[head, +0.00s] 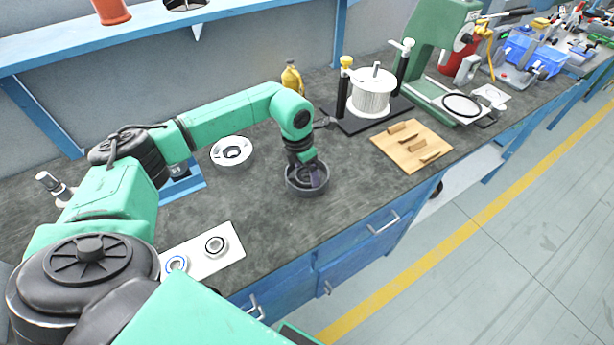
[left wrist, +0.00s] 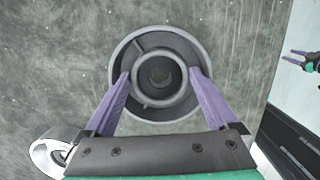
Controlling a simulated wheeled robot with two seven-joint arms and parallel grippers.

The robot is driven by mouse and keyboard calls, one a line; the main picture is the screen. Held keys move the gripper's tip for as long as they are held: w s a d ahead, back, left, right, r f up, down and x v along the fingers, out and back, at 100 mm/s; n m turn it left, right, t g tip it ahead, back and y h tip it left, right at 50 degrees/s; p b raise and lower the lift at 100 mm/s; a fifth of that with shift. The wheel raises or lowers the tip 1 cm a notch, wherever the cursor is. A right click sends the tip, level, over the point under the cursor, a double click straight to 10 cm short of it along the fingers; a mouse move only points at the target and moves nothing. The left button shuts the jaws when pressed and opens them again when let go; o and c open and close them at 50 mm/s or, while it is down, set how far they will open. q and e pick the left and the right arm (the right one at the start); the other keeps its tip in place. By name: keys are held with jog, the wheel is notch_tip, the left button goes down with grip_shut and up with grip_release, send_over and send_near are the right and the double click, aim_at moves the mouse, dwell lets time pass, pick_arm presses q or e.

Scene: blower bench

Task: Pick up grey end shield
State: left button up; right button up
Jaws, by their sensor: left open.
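The grey end shield (head: 305,180) is a dark grey round dish lying on the bench top. In the left wrist view the grey end shield (left wrist: 158,112) shows a raised central hub with a hole. My left gripper (head: 303,170) is directly over it, pointing down. Its purple fingers (left wrist: 159,84) are open, one on each side of the hub, with the tips over the dish. I cannot tell whether they touch it. My right gripper (left wrist: 296,58) shows small at the right edge of the left wrist view, its two purple fingers apart and empty.
A white end shield (head: 232,151) lies left of my left gripper. A white plate (head: 190,266) with two bearings lies nearer. A wooden board (head: 405,160) with wooden pieces and a white wound cylinder (head: 371,99) on a black stand are to the right.

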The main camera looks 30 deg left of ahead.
pick_arm(q)
jog(key=c, duration=1.2)
jog(key=shift+r, duration=0.1)
grip_shut()
jog(key=shift+r, duration=0.1)
